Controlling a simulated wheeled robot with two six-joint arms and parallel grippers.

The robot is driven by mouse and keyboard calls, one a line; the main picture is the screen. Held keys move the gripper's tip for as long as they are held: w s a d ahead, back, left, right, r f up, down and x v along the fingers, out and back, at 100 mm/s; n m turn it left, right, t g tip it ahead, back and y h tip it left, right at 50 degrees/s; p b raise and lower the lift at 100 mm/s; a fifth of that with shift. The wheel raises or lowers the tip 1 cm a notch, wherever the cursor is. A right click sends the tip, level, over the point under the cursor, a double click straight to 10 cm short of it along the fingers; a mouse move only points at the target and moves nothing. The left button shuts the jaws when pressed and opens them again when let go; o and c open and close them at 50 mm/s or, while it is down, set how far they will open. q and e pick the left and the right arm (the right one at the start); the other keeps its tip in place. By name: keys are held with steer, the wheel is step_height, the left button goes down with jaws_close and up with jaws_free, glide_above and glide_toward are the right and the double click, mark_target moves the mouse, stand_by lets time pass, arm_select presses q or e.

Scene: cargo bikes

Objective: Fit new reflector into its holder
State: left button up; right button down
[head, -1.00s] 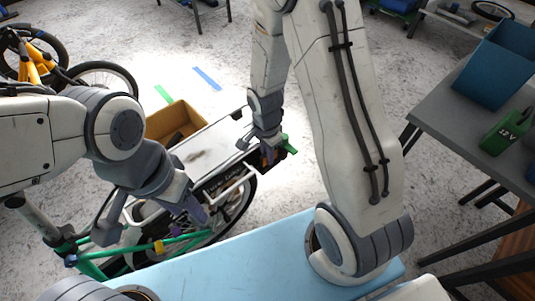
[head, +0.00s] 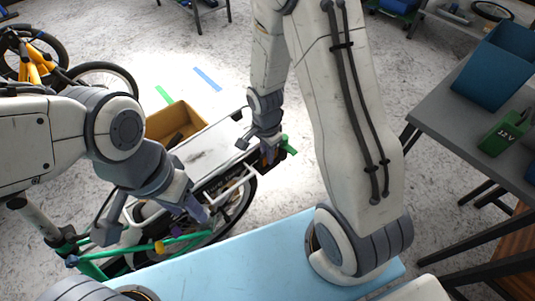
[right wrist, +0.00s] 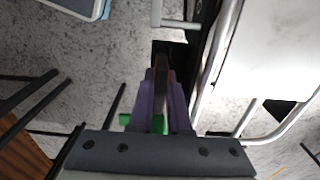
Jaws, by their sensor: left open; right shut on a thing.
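The cargo bike, with a white deck (head: 205,150) and a green frame, stands beyond the pale blue bench. My right gripper (head: 268,152) is at the deck's far right end, beside a small green part (head: 289,145). In the right wrist view its purple fingers (right wrist: 161,95) are shut on a thin dark, brownish-orange piece (right wrist: 161,66), seemingly the reflector. A black part (right wrist: 166,47) lies just past its tip; I cannot tell whether this is the holder or whether they touch. My left gripper (head: 152,215) is open over the bike's near side, empty as far as I see.
The light blue bench top (head: 230,258) lies in front of the bike. A brown box (head: 172,122) stands behind the deck. At right a grey table (head: 455,115) carries a blue bin (head: 497,65) and a green 12V box (head: 505,133). A yellow bike (head: 35,62) is far left.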

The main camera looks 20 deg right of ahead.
steer(key=shift+f+b, duration=0.85)
stand_by(0.6)
steer(key=c, duration=0.8)
jaws_free()
step_height(320, 180, up, 11)
steer(key=shift+a+f+p, duration=0.15)
steer(key=shift+f+p, duration=0.05)
steer(key=shift+p, duration=1.05)
steer(key=shift+s, duration=0.1)
